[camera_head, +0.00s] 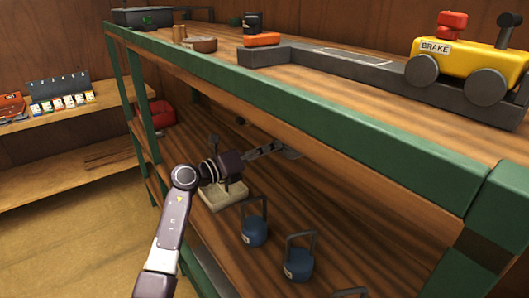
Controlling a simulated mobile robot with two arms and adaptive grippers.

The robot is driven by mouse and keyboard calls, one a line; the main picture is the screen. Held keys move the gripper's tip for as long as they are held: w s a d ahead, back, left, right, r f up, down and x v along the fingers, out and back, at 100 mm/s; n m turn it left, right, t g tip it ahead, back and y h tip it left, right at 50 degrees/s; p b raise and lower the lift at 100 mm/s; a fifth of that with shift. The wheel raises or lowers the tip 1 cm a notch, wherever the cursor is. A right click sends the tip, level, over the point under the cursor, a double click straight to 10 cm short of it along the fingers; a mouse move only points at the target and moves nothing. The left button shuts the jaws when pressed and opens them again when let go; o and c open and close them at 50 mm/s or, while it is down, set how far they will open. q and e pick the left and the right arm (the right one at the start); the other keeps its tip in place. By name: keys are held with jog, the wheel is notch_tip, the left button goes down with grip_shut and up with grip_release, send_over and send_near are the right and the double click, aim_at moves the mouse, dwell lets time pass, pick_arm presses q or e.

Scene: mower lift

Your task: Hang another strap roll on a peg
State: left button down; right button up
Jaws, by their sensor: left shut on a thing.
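My left gripper (272,149) reaches in from the left, under the top board of the green-framed workbench (335,115), above its lower shelf. It is shut on a small dark grey thing (290,153) at its fingertips. That thing is too small and dark to identify as a strap roll. I cannot make out a peg near the gripper. A dark board with small upright parts and labelled packets (62,97) stands on the side shelf at left. My right gripper is out of view.
Below the gripper, the lower shelf holds a pale block or tray (222,196) and blue weights with handles, one nearer the gripper (254,231) and one farther right (298,264). A red bin (157,115) is farther back. A yellow BRAKE model (463,65) stands on top.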

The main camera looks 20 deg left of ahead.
pick_arm(q)
jog(key=shift+b+x, duration=0.5)
jog(key=shift+x, duration=1)
jog(key=shift+w+d+f+b, duration=0.2)
jog(key=shift+w+f+b, duration=0.2)
jog(key=shift+f+b, duration=0.2)
jog(key=c, duration=1.8)
grip_release()
jog(key=shift+f, duration=0.15)
jog(key=v, duration=1.9)
